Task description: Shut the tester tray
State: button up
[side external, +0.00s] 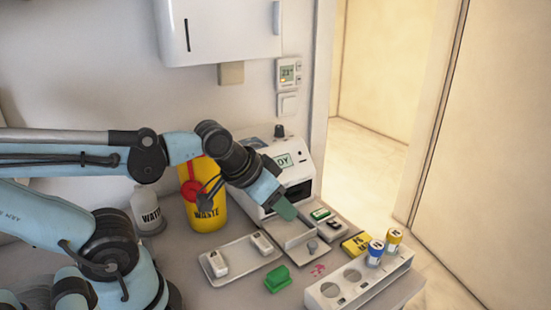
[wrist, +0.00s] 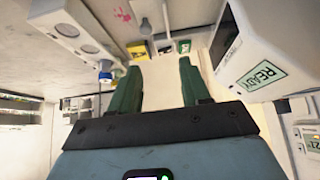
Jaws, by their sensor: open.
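The tester (side external: 297,170) is a white box with a green-lit READY label, against the wall; in the wrist view it is at upper right (wrist: 243,45). My gripper (side external: 286,211) is above the tray's inner part, close to the tester's front. In the wrist view its green fingers (wrist: 159,88) are apart, with a pale surface between them and nothing held. Whether a finger touches the tray cannot be told.
A tray with two white devices (side external: 239,260) and a green block (side external: 278,279) lie left of the tester tray. A vial rack (side external: 355,292) stands in front, with a yellow box (side external: 356,243) and small cartridges (side external: 321,213) at right. A yellow waste bin (side external: 204,200) stands behind.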

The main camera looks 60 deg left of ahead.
jog(key=shift+w+d, duration=0.1)
jog(key=shift+d, duration=0.15)
jog(key=shift+c, duration=1.1)
jog(key=d+g, duration=0.1)
jog(key=w+d+y, duration=0.1)
jog(key=d, duration=0.1)
jog(key=w+d+g, duration=0.1)
jog(key=shift+w+d+g, duration=0.2)
jog(key=shift+d+g, duration=0.05)
jog(key=shift+g, duration=0.05)
grip_shut()
jog(key=d+n+y, duration=0.1)
jog(key=d, duration=0.2)
jog(key=w+d+f+n+y, duration=0.1)
jog(key=d+y, duration=0.1)
jog(key=d, duration=0.1)
jog(key=w+d+f+g+y, duration=0.1)
jog(key=d, duration=0.2)
jog(key=shift+w+d+n+y, duration=0.2)
jog(key=shift+d+n+y, duration=0.15)
jog(key=shift+n+y, duration=0.05)
jog(key=x, duration=1)
jog(key=shift+s+a+f, duration=0.15)
jog(key=shift+a, duration=0.85)
jog(key=shift+s+a+f, duration=0.15)
jog(key=shift+a, duration=0.8)
